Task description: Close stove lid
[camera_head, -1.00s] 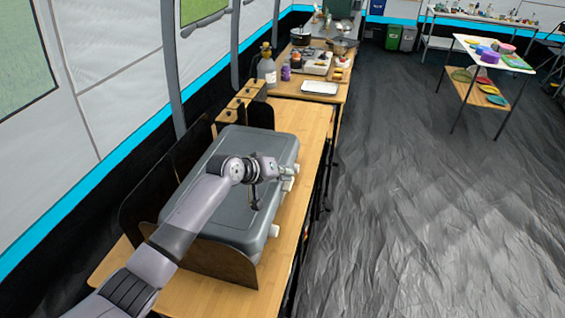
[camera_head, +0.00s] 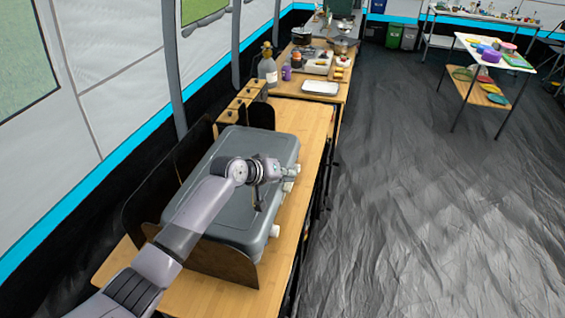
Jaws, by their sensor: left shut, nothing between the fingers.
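The stove (camera_head: 225,222) is a grey box on the wooden table, with its grey lid (camera_head: 246,142) lying flat over its top. White knobs (camera_head: 274,230) show along its right side. My left arm reaches across the lid from the lower left. My left gripper (camera_head: 288,170) is over the right edge of the stove near the knobs, shut with nothing in it. I cannot tell whether it touches the lid. The arm hides part of the lid's middle. My right gripper is out of view.
Dark panels (camera_head: 150,205) stand around the stove's left and front sides. A white tray (camera_head: 320,88), a bottle (camera_head: 267,68) and pots stand on the tables behind. A small white table (camera_head: 497,50) with colourful dishes is at the far right. The dark floor between is clear.

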